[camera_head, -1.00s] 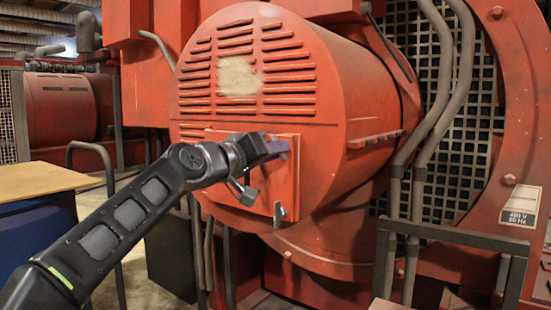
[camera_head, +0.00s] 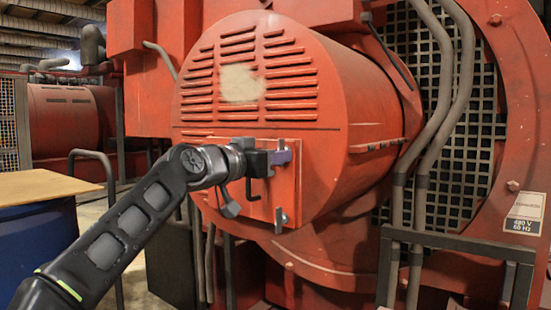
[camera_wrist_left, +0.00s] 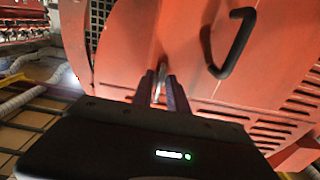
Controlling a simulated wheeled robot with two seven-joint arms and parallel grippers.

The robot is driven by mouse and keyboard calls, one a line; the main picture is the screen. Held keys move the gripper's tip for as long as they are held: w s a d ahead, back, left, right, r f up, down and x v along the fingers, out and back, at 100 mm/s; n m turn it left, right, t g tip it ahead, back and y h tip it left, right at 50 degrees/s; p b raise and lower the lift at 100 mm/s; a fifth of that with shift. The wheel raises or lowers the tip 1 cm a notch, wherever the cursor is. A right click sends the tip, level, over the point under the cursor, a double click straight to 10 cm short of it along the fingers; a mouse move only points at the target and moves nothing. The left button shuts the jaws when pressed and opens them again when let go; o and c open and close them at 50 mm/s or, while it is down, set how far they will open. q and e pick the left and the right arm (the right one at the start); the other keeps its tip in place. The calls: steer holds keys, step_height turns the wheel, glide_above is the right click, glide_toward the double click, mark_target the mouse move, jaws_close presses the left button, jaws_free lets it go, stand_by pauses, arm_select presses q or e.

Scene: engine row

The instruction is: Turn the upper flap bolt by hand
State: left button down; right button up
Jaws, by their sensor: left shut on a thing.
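The red square flap (camera_head: 262,208) sits on the front of the large red cylindrical housing. My left gripper (camera_head: 283,157) is at the flap's upper right corner, shut on the upper flap bolt (camera_head: 281,144); only a small metal end of the bolt shows. In the left wrist view my gripper (camera_wrist_left: 164,92) has its two dark fingers on either side of the metal upper bolt (camera_wrist_left: 158,88). The lower flap bolt (camera_head: 281,217), a grey wing-shaped piece, stands upright at the flap's lower right. My right gripper is in no view.
A black flap handle (camera_wrist_left: 236,42) shows in the left wrist view, close to my left gripper. Louvres (camera_head: 292,85) lie above the flap. Grey pipes (camera_head: 430,140) and a dark rail (camera_head: 455,245) stand at right. A blue drum (camera_head: 40,240) under a board is at left.

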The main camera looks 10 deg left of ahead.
arm_select(q)
steer(key=shift+d+f, duration=0.15)
steer(key=shift+f, duration=0.05)
steer(key=c, duration=1.6)
jaws_free()
steer(key=shift+r, duration=0.1)
steer(key=shift+s, duration=0.1)
steer(key=b+v, duration=0.2)
steer(key=v, duration=0.5)
steer(key=shift+s, duration=0.25)
